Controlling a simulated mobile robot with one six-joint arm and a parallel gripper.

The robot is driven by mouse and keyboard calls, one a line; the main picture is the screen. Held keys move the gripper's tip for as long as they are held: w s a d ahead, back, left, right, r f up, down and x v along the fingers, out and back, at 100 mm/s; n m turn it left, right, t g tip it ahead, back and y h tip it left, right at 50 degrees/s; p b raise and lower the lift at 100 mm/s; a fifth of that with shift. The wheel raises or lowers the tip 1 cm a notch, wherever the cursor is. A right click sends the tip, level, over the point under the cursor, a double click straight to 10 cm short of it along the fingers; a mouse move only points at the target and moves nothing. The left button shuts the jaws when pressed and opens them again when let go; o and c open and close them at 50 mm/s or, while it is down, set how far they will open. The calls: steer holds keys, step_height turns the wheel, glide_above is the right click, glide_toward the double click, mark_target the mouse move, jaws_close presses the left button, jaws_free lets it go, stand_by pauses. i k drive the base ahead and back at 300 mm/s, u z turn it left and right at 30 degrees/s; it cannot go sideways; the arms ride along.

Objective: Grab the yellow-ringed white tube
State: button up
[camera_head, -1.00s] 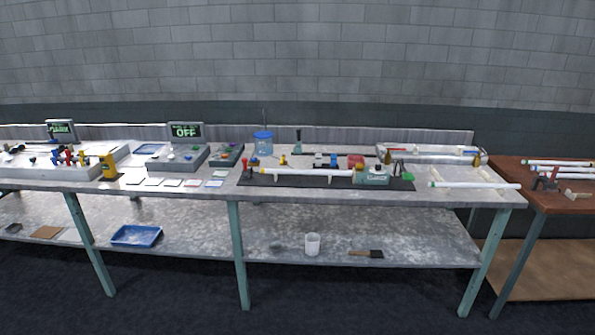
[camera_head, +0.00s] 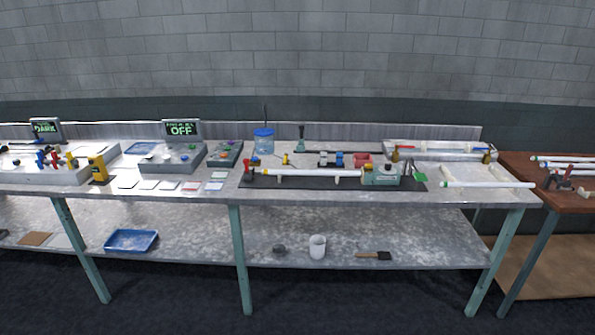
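A long white tube (camera_head: 312,172) lies level on a black mat on the grey workbench, its right end at a green-grey device (camera_head: 382,174). Another white tube (camera_head: 490,184) with a green left end rests on a pale rack at the bench's right end. More white tubes (camera_head: 562,160) lie on the brown table at the far right; I cannot tell whether any has a yellow ring. My gripper is not in view.
The grey bench (camera_head: 330,192) spans most of the view. Dark floor shows in front.

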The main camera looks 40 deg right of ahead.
mark_target(264, 171)
steer(key=u, duration=0.25)
steer(key=i, duration=1)
steer(key=z, duration=0.05)
